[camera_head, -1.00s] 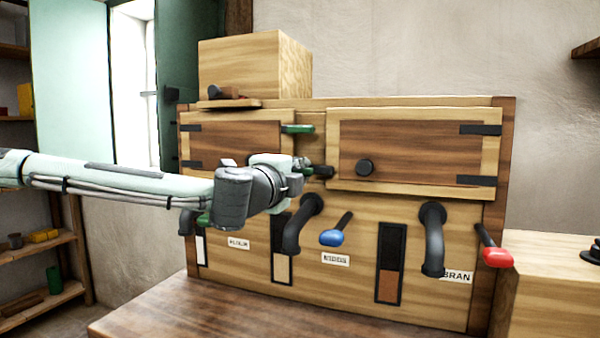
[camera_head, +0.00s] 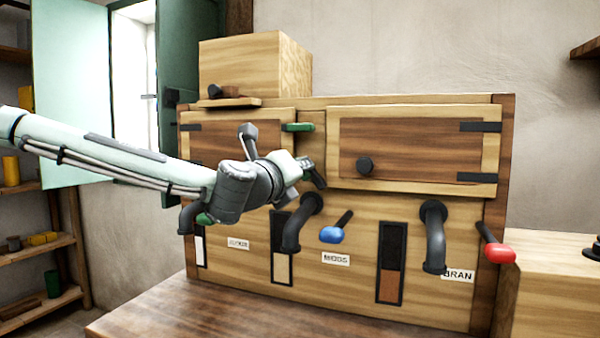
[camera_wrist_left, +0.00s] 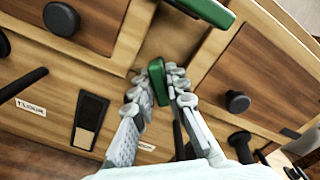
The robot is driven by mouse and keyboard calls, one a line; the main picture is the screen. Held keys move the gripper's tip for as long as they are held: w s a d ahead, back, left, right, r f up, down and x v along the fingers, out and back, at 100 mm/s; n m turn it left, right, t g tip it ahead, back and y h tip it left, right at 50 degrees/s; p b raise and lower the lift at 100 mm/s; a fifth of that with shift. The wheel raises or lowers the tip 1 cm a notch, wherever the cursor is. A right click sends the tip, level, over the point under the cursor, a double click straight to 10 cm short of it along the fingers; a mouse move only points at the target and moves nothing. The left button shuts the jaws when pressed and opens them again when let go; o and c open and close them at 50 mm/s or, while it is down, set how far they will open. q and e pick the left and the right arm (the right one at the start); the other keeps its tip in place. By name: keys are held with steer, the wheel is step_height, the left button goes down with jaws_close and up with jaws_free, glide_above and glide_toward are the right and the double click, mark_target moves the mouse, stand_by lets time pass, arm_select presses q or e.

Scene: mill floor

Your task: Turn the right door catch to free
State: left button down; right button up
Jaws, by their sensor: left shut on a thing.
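The right door catch, a short green bar, sits on the middle post between the two bin doors; it shows in the left wrist view (camera_wrist_left: 157,82). My left gripper (camera_wrist_left: 160,94) is shut on it, with the fingers on both sides. In the head view my left gripper (camera_head: 311,172) and wrist cover much of the catch, whose dark end slants down to the right. I cannot tell whether it still overlaps the door edge. The right door (camera_head: 415,139) is closed, with a round black knob (camera_head: 365,166). My right gripper is not in view.
Another green catch (camera_head: 298,127) lies level above, at the left door's (camera_head: 225,140) edge. Black spouts (camera_head: 433,235), a blue-tipped lever (camera_head: 333,235) and a red-tipped lever (camera_head: 499,253) project below. A wooden box (camera_head: 245,72) stands on top.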

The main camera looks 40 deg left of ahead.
arm_select(q)
steer(key=m, duration=0.3)
steer(key=shift+m, duration=0.3)
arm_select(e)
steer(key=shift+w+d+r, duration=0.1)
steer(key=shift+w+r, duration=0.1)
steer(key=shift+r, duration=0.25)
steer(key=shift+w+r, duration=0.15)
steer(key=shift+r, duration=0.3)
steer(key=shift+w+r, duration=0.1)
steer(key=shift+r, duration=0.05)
arm_select(q)
steer(key=c, duration=1.5)
jaws_free()
steer(key=shift+c, duration=0.2)
steer(key=shift+s+d, duration=0.1)
steer(key=shift+s, duration=0.1)
steer(key=v, duration=0.7)
